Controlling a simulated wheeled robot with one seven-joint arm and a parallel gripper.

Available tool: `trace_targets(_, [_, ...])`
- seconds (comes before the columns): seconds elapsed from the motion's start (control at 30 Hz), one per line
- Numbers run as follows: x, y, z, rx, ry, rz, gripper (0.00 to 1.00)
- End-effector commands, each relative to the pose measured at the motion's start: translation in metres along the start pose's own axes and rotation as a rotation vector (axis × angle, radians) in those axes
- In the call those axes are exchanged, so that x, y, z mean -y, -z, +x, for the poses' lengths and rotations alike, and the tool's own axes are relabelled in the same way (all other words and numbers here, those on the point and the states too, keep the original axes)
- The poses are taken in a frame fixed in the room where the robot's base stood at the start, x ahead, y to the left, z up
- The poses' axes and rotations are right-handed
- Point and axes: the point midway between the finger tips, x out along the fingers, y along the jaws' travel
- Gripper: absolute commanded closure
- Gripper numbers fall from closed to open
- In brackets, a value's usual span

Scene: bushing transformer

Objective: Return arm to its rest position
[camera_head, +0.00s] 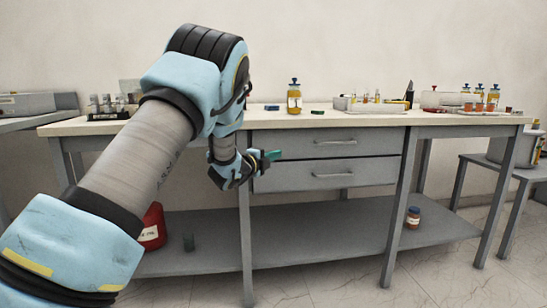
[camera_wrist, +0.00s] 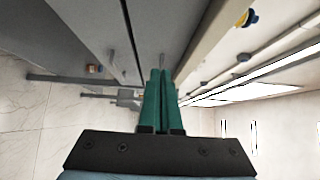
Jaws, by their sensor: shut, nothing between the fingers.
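My arm reaches from the lower left of the head view, across the left part of the workbench. My gripper (camera_head: 273,155) has green fingers and is in front of the left end of the upper drawer, below the bench top. In the wrist view my gripper (camera_wrist: 160,75) points away from the camera, its two green fingers together with nothing between them. Part of the bench behind my arm is hidden.
The workbench top (camera_head: 365,119) holds a yellow bottle (camera_head: 294,97), a white tray (camera_head: 372,106) and several bottles at right. Two closed drawers (camera_head: 330,143) are under it. A red container (camera_head: 153,227) and a small jar (camera_head: 413,218) stand on the lower shelf (camera_head: 320,232).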

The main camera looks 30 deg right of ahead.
Motion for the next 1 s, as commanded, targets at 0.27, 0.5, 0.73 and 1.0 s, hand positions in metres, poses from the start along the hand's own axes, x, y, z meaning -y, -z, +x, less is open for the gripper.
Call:
trace_targets(0.27, [0.000,0.000,-0.011,0.000,0.000,-0.001,1.00])
trace_targets(0.5, [-0.001,-0.051,-0.044,0.157,-0.064,-0.135,1.00])
trace_targets(0.73, [-0.023,-0.147,-0.171,0.597,-0.208,-0.577,1.00])
trace_targets(1.0, [-0.067,-0.153,-0.361,1.134,-0.310,-1.183,1.00])
